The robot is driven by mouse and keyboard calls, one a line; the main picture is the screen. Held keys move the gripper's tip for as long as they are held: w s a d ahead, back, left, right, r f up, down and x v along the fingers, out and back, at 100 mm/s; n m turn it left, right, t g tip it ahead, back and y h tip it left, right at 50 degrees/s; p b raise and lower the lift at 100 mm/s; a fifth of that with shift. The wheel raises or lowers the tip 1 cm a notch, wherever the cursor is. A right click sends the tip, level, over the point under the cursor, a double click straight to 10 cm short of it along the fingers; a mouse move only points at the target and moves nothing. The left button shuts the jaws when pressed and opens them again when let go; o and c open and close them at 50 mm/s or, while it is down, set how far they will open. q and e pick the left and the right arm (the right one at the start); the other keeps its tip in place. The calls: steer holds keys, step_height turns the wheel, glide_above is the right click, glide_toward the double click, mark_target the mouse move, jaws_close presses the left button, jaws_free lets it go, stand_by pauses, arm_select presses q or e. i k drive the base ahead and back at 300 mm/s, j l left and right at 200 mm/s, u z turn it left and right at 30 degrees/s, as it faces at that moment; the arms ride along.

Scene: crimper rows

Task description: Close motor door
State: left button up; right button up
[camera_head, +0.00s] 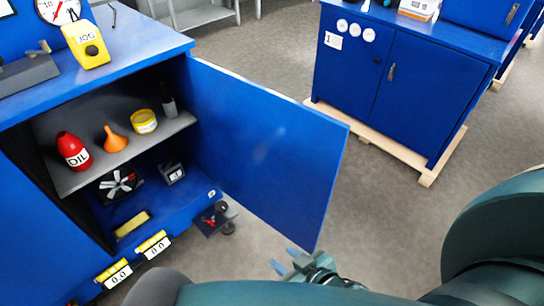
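The blue motor door (262,142) stands wide open, hinged at the right side of the blue cabinet (150,40) on the left. It sticks out toward the middle of the picture. Inside the cabinet, a motor with a light fan (117,185) sits below the shelf. My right gripper (284,260) is low in the middle, just below the door's lower outer corner. Its two fingertips are apart with nothing between them. I cannot tell whether it touches the door. My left gripper is not in view.
The shelf (182,123) holds a red oil bottle (73,150), an orange funnel (114,139) and a yellow tin (143,121). A small wheeled item (217,217) is beneath the door. Another blue cabinet (415,75) stands on a wooden pallet (385,145). Grey floor between is clear.

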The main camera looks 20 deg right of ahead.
mark_target(278, 156)
steer(key=l+u, duration=0.2)
steer(key=l, duration=0.2)
steer(key=k+l+u, duration=0.15)
steer(key=l, duration=0.3)
steer(key=k+l+u, duration=0.2)
steer(key=l, duration=0.2)
steer(key=l+u, duration=0.15)
steer(key=l, duration=0.25)
steer(key=k+l+u, duration=0.2)
steer(key=l, duration=0.15)
steer(key=l+u, duration=0.25)
steer(key=l, duration=0.3)
steer(key=k+l+u, duration=0.1)
steer(key=l+u, duration=0.15)
steer(key=l, duration=0.25)
steer(key=i+l+u, duration=0.15)
steer(key=l, duration=0.35)
steer(key=l+u, duration=0.15)
steer(key=l, duration=0.4)
steer(key=l+u, duration=0.15)
steer(key=l, duration=0.45)
steer(key=k+l+u, duration=0.2)
steer(key=k+l, duration=0.15)
steer(key=l, duration=0.15)
